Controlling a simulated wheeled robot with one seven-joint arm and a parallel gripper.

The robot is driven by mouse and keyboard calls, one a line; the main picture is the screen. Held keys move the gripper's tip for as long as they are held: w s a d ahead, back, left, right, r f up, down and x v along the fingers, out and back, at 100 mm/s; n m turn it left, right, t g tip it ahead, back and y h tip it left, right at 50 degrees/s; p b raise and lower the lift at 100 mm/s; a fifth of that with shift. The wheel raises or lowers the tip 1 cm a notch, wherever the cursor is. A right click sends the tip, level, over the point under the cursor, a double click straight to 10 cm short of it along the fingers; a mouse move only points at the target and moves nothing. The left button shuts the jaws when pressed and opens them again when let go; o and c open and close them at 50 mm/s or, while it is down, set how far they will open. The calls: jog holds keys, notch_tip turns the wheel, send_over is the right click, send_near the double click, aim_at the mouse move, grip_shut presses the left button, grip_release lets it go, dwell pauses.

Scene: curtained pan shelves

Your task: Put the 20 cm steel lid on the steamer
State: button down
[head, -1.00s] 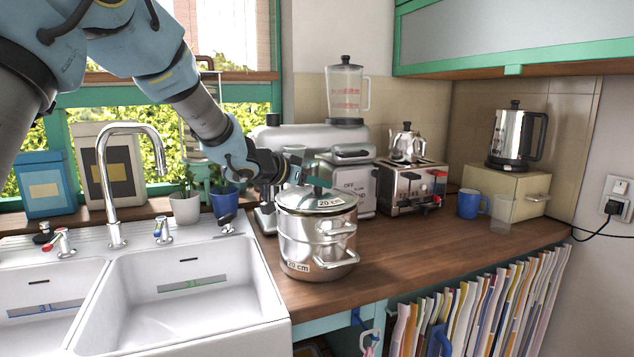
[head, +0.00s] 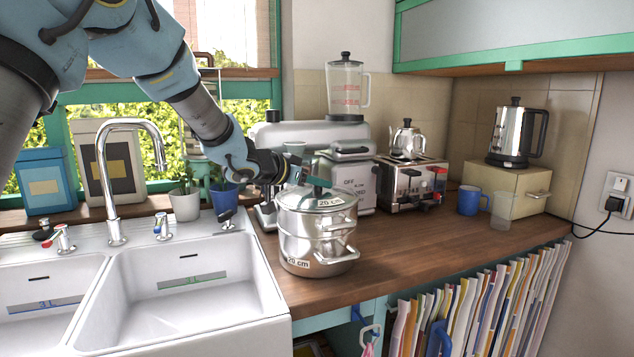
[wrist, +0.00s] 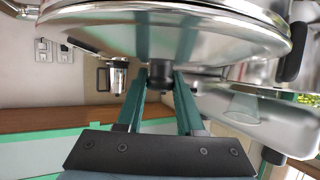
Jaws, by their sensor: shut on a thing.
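The steel lid (head: 312,199), marked 20 cm, is at the top of the steel steamer (head: 300,240) on the wooden counter. I see no clear gap between lid and steamer, but cannot tell if the lid is fully seated. It looks about level. My gripper (head: 312,187) comes in from the left above the lid. In the wrist view, the teal fingers (wrist: 160,84) are shut on the lid's dark knob (wrist: 160,72). The lid's shiny face (wrist: 165,38) fills the top of that view. The steamer has side handles and a 20 cm label low on its front.
The white double sink (head: 190,285) lies left of the steamer. A grey mixer (head: 310,137) and a toaster (head: 412,183) stand behind it. A blue mug (head: 470,200) and a clear cup (head: 503,207) are farther right. The counter right of the steamer (head: 430,235) is free.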

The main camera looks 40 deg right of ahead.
jog(key=shift+f, duration=0.2)
jog(key=shift+c, duration=2.3)
grip_release()
jog(key=b+v, duration=0.1)
jog(key=v, duration=0.9)
jog(key=shift+a+r, duration=0.2)
jog(key=shift+a, duration=0.15)
